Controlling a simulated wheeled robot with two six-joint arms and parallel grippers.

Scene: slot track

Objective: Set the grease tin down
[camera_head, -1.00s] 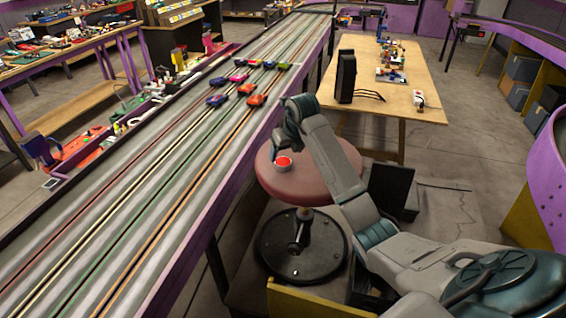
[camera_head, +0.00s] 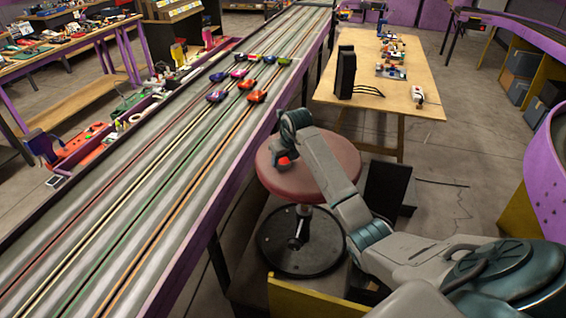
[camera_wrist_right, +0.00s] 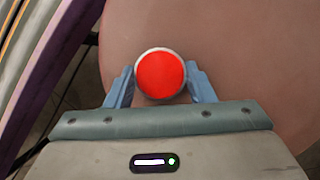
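The grease tin (camera_head: 285,161) shows as a small red round top at the left part of the red-brown stool seat (camera_head: 325,176). In the right wrist view, the tin (camera_wrist_right: 160,75) has a bright red lid with a pale rim. My right gripper (camera_head: 281,156) points down at the stool and partly covers the tin in the head view. In the right wrist view, its two blue fingers (camera_wrist_right: 161,86) sit close against both sides of the tin. The tin's underside is hidden, so I cannot tell whether it touches the seat. My left gripper is not in view.
The slot track (camera_head: 150,215) with several small cars runs along the stool's left side, its purple edge close to the seat. A wooden table (camera_head: 400,104) with a black box (camera_head: 346,72) stands behind. The right part of the seat is clear.

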